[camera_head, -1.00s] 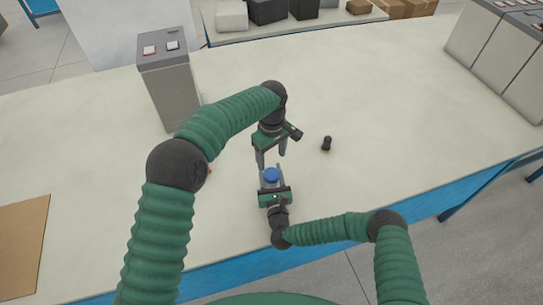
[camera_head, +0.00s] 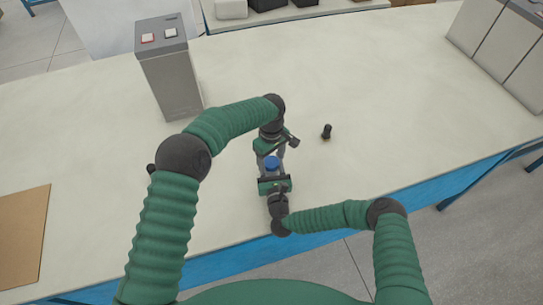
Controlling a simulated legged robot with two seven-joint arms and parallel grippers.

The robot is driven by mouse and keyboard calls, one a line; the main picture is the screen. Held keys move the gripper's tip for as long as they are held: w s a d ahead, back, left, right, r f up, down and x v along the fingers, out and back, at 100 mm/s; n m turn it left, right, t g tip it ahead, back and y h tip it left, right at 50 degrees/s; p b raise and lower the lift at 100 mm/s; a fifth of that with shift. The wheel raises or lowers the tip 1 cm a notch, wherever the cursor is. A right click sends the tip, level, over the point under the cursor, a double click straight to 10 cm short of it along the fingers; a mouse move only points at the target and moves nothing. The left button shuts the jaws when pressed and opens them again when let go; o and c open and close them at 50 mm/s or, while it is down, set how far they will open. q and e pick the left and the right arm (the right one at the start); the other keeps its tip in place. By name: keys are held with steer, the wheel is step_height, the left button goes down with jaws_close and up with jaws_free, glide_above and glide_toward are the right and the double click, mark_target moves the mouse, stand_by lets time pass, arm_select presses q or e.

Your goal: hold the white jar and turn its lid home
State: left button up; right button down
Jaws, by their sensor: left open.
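A blue lid (camera_head: 271,163) sits on top of the white jar, whose body is mostly hidden between gripper fingers. My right gripper (camera_head: 273,177) comes from the near side, with its fingers around the jar just below the lid. My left gripper (camera_head: 269,157) points down over the lid from the far side. It is open, with its fingers on either side of the lid; whether they touch it I cannot tell.
A small black object (camera_head: 326,131) stands right of the grippers. Another dark object (camera_head: 151,169) shows beside my left elbow. A grey box with buttons (camera_head: 170,75) stands back left, a brown board (camera_head: 22,240) lies at left, and grey bins (camera_head: 500,45) stand at right. The table's right middle is clear.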

arm_select(q)
jaws_close()
steer(key=m, duration=0.5)
steer(key=shift+w+r, duration=0.1)
steer(key=m, duration=2)
steer(key=shift+w, duration=0.1)
arm_select(e)
steer(key=shift+s, duration=0.1)
arm_select(q)
steer(key=shift+c, duration=1)
jaws_free()
steer(key=o, duration=0.4)
steer(key=shift+c, duration=0.2)
